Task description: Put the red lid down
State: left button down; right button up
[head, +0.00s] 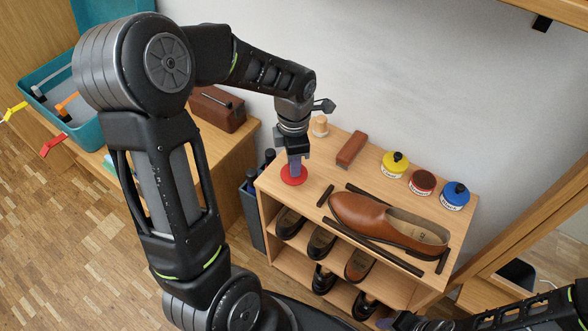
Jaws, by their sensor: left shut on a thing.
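The red lid (293,177) is a small round disc at the left end of the shoe rack's top. My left gripper (294,166) points straight down and is shut on it from above. The lid looks at or very near the wooden surface; I cannot tell whether it touches. A tin with a red band (422,183) stands without a lid between a yellow-lidded tin (395,164) and a blue-lidded tin (456,195). My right gripper (386,323) shows only in part at the bottom edge, low and apart from these things.
The shoe rack (314,187) carries a brown shoe (385,220) framed by dark strips, a reddish-brown brush (351,149) and a small wooden knob-shaped piece (320,126). More shoes stand on the shelves below. A dark bin (250,211) stands left of the rack. Bare wood surrounds the lid.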

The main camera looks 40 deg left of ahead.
pick_arm(q)
jog(key=shift+f, duration=1.55)
jog(key=shift+f+b, duration=0.15)
jog(key=shift+b, duration=0.15)
jog(key=c, duration=1.3)
grip_release()
jog(key=shift+r+p, duration=0.3)
notch_tip(320, 180, up, 12)
jog(key=p, duration=0.1)
jog(key=shift+f, duration=0.15)
